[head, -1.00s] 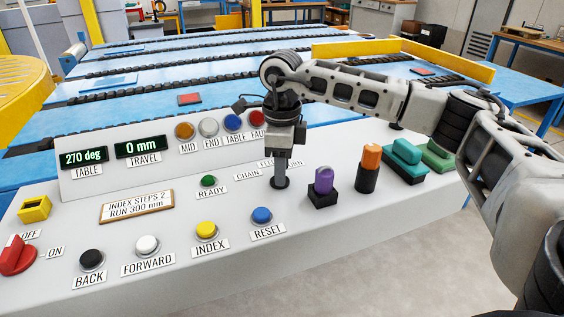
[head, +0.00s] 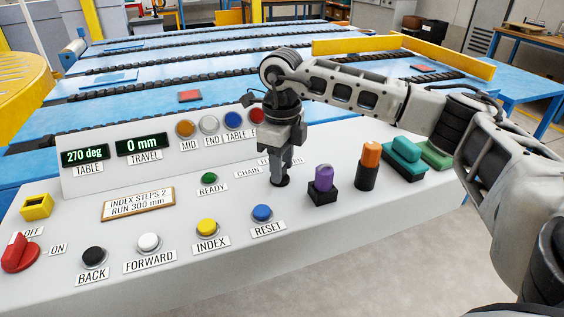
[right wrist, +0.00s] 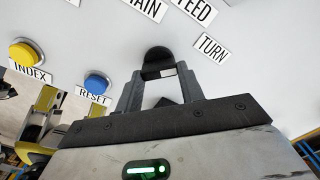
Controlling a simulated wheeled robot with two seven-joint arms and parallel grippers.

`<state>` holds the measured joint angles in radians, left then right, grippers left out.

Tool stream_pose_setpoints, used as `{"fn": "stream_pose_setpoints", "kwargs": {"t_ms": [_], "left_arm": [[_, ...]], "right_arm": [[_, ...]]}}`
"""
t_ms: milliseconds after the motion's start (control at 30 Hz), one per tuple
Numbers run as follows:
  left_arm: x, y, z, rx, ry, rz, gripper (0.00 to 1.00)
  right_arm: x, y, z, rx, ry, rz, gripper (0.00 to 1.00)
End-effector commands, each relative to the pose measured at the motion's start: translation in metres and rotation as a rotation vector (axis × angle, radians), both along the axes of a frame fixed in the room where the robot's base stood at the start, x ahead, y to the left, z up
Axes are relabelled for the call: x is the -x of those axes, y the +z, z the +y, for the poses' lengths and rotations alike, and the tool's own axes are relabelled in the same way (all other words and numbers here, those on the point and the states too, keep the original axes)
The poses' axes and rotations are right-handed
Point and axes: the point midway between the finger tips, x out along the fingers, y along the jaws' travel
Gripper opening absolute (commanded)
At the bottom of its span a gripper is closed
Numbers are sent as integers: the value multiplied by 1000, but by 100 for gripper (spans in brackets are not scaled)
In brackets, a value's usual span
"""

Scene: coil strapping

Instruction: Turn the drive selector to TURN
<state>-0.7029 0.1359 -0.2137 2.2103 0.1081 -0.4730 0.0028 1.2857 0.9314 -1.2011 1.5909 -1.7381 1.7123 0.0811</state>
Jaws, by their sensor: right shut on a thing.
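The drive selector (right wrist: 157,55) is a dark knob on the sloped grey panel, by the CHAIN, FEED and TURN (right wrist: 212,47) labels. In the head view its dark round base (head: 281,181) shows under my right gripper (head: 280,172). In the right wrist view my right gripper (right wrist: 158,82) has its fingers on either side of the knob, shut on it. A small white mark shows between the fingertips. The fingers hide much of the knob, so I cannot tell its exact setting. My left gripper is not in view.
To the right stand a purple knob (head: 323,179), an orange-topped handle (head: 370,160) and a teal handle (head: 404,155). The blue RESET button (head: 262,213) and yellow INDEX button (head: 207,227) are nearer. The displays read 270 deg (head: 85,156) and 0 mm (head: 142,144).

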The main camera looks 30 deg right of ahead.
Motion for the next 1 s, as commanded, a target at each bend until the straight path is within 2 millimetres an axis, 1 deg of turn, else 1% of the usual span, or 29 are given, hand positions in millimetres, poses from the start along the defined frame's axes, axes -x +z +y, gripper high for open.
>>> {"fn": "stream_pose_setpoints", "kwargs": {"t_ms": [67, 100, 133, 167, 433, 567, 667, 1000], "left_arm": [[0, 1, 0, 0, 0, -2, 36], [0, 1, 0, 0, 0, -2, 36], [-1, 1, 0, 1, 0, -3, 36], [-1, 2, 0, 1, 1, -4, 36], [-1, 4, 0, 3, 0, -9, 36], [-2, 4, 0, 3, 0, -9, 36], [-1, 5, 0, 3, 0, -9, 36], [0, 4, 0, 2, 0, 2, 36]], "right_arm": [[-1, 1, 0, -2, -4, -5, 15], [-1, 2, 0, -2, -4, -5, 46], [-1, 2, 0, -2, -4, -5, 55], [-1, 1, 0, -1, -4, -4, 60], [-1, 1, 0, -1, -2, -2, 60], [-1, 9, 0, -2, -2, -5, 60], [-1, 25, 0, -1, -1, -6, 60], [-1, 107, 0, -2, -2, -8, 60]]}}
